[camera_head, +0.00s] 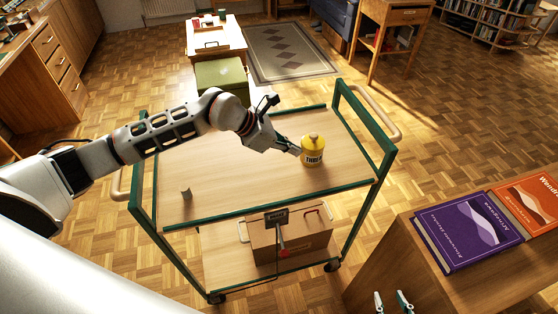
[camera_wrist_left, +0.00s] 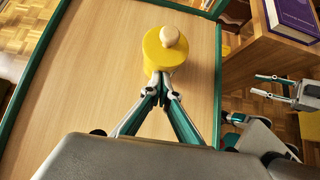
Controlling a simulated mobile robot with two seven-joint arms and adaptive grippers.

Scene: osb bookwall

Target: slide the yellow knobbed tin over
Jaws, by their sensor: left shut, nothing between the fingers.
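The yellow knobbed tin (camera_head: 312,150) stands upright on the wooden top of a green-framed trolley (camera_head: 235,180), right of its middle. It has a dark-lettered label and a pale knob, which shows in the left wrist view on the tin (camera_wrist_left: 168,50). My left gripper (camera_head: 299,152) is shut and empty, its fingertips at the left side of the tin. In the left wrist view the closed tips (camera_wrist_left: 162,76) meet the tin's near side; exact contact is hard to tell. My right gripper (camera_head: 392,301) shows only its parted fingertips at the bottom, open and away from the tin.
A small grey-brown object (camera_head: 186,194) stands at the trolley top's left front. A cardboard box (camera_head: 290,240) is on the lower shelf. A wooden cabinet with a purple book (camera_head: 468,232) and an orange book (camera_head: 530,205) is at right. The trolley top around the tin is clear.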

